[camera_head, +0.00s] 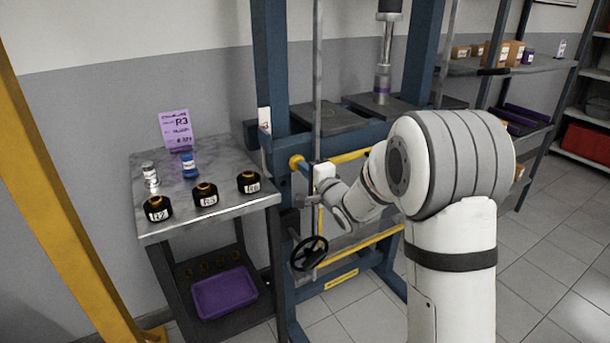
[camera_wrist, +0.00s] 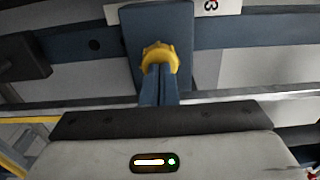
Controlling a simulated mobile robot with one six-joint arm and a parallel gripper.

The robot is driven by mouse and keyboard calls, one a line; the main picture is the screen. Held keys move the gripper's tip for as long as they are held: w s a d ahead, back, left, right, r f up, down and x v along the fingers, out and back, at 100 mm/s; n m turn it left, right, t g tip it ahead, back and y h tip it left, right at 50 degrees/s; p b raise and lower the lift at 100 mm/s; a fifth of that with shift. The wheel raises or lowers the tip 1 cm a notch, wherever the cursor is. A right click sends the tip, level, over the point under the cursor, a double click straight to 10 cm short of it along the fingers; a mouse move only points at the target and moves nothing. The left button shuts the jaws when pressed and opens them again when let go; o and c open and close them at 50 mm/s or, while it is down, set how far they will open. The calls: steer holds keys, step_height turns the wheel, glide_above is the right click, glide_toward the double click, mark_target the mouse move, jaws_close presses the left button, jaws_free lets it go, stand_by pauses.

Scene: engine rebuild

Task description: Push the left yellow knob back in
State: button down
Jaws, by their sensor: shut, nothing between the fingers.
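The left yellow knob (camera_head: 296,162) is on the blue left post of the press frame. In the wrist view the same knob (camera_wrist: 158,52) sits on a dark blue upright, straight ahead of my gripper (camera_wrist: 160,70). My gripper is shut and empty, and its fingertips overlap the lower part of the knob in that view. They look very close to it or touching; I cannot tell which. In the head view my gripper (camera_head: 306,168) is just right of the knob. How far the knob stands out of the post is not clear.
A black handwheel (camera_head: 309,254) hangs below my gripper on the press. Yellow bars (camera_head: 350,157) cross the frame beside my wrist. A metal table (camera_head: 222,212) with labelled black jars stands to the left. A purple tray (camera_head: 225,292) is on its lower shelf.

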steer(key=shift+a+r, duration=0.25)
steer(key=shift+a, duration=0.1)
steer(key=shift+d, duration=0.1)
steer(key=s+d+r+n+g+h+p, duration=0.2)
steer(key=s+d+h+p, duration=0.15)
steer(key=s+d, duration=0.55)
steer(key=s+d+r+n+g+h+p, duration=0.25)
steer(key=s+d+h, duration=0.25)
steer(key=s+d, duration=0.4)
steer(key=s+r+n+g+p, duration=0.1)
steer(key=s+n+g+p, duration=0.2)
steer(key=s, duration=0.8)
steer(key=s+a+r+n+g+p, duration=0.1)
steer(key=s+r+n+g+p, duration=0.1)
steer(key=s, duration=0.8)
steer(key=n+g+p, duration=0.1)
steer(key=n+g, duration=0.1)
steer(key=g, duration=0.1)
steer(key=shift+s+a, duration=0.3)
steer(key=shift+s, duration=0.1)
